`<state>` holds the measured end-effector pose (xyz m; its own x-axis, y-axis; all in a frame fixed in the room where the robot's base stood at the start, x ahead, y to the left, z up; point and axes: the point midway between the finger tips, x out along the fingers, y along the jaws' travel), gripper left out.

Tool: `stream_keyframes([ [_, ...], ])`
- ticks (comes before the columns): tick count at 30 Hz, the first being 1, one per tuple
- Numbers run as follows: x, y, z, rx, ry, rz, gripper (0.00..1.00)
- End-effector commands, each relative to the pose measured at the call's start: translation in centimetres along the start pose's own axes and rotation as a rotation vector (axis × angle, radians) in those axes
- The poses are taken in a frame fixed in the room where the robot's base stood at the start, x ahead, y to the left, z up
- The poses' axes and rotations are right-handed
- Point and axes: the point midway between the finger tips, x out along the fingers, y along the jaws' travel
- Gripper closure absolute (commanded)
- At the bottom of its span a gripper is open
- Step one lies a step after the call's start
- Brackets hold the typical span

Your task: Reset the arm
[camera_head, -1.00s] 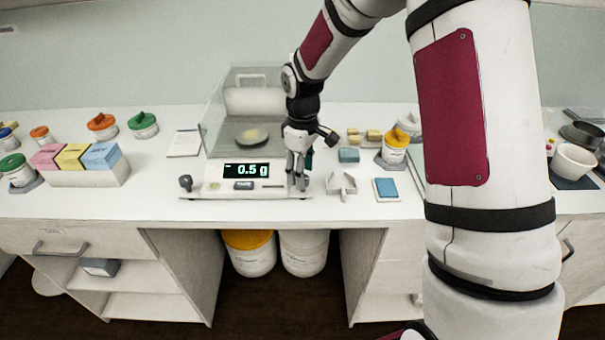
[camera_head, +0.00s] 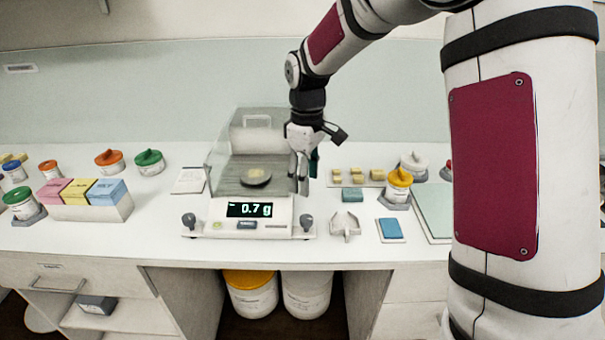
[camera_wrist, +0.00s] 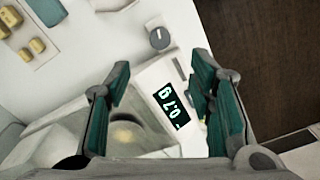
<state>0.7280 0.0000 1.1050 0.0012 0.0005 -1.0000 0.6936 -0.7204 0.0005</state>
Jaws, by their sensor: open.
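My gripper (camera_head: 303,184) is open and empty, pointing down at the right side of the balance (camera_head: 268,229). In the wrist view, its teal-padded fingers (camera_wrist: 160,80) stand apart above the balance, with nothing between them. The balance's display (camera_head: 249,210) reads 0.7 g, and the display also shows in the wrist view (camera_wrist: 171,104). A dark dish (camera_head: 256,178) with pale cream-coloured matter sits inside the clear draft shield (camera_head: 222,160). The right knob (camera_head: 306,222) stands clear below my fingers.
Right of the balance are a grey angled holder (camera_head: 345,226), a blue pad (camera_head: 391,229), a teal block (camera_head: 352,195) and a yellow-lidded jar (camera_head: 398,187). A box rack (camera_head: 94,212) and several lidded jars stand left. The front counter strip is clear.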

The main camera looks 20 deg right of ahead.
Motion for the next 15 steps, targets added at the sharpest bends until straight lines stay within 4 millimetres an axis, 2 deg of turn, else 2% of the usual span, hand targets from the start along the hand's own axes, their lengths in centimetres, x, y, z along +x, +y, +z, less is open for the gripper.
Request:
stream_keyframes([
  [5,-0.1,-0.1,0.1,0.002,0.001,0.002,0.51],
  [8,-1.4,-0.6,0.6,0.022,0.006,0.021,0.51],
  [15,-7.1,-4.2,4.4,0.165,0.049,0.112,0.51],
])
